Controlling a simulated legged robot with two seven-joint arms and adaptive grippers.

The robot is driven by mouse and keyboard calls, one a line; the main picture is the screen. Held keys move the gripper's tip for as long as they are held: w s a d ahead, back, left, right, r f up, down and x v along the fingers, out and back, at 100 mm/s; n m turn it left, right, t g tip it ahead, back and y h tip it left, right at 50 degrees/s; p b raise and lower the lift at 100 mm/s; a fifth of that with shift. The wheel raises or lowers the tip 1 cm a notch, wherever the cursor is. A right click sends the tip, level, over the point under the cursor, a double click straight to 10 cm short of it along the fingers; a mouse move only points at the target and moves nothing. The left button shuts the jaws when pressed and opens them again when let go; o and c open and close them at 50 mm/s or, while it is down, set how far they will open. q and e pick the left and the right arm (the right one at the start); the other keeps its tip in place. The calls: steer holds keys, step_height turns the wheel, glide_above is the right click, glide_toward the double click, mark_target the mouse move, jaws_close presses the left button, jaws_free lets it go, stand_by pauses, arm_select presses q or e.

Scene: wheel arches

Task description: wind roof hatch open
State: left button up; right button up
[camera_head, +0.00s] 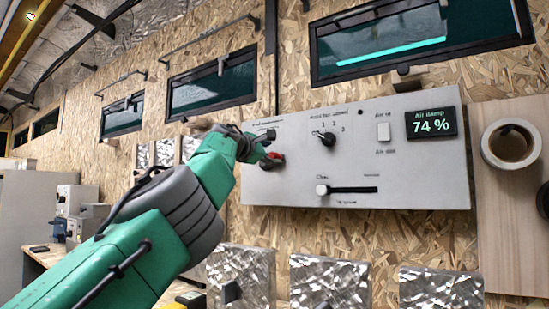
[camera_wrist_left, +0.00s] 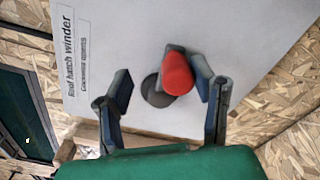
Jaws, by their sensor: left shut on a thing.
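The roof hatch winder (camera_wrist_left: 158,92) is a dark round hub with a red knob (camera_wrist_left: 178,74), beside a printed "Roof hatch winder" label (camera_wrist_left: 68,55) in the left wrist view. The head view shows the red knob (camera_head: 275,156) at the left end of a grey control panel (camera_head: 400,179). My left gripper (camera_head: 264,148) is at the winder and shut on the red knob. In the left wrist view its fingers (camera_wrist_left: 165,84) stand on either side, with the right finger close against the knob. My green forearm hides part of the panel's left side. My right gripper is not in view.
The panel also has a rotary selector (camera_head: 326,138), a slider (camera_head: 350,190), a white switch (camera_head: 383,131) and a display (camera_head: 431,122) reading 74 %. A tape roll (camera_head: 512,143) hangs at right. Dark windows (camera_head: 420,42) line the chipboard wall.

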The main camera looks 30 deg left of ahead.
arm_select(q)
steer(key=shift+s+a+r, duration=0.1)
steer(key=shift+s+r, duration=0.1)
steer(key=shift+r, duration=0.1)
steer(key=shift+s+a+r, duration=0.1)
steer(key=shift+s+r, duration=0.1)
steer(key=shift+s, duration=0.05)
steer(key=s+b, duration=0.8)
steer(key=s, duration=0.8)
steer(key=shift+a+b, duration=0.4)
steer(key=shift+a, duration=0.05)
steer(key=shift+w+f, duration=0.1)
stand_by(0.4)
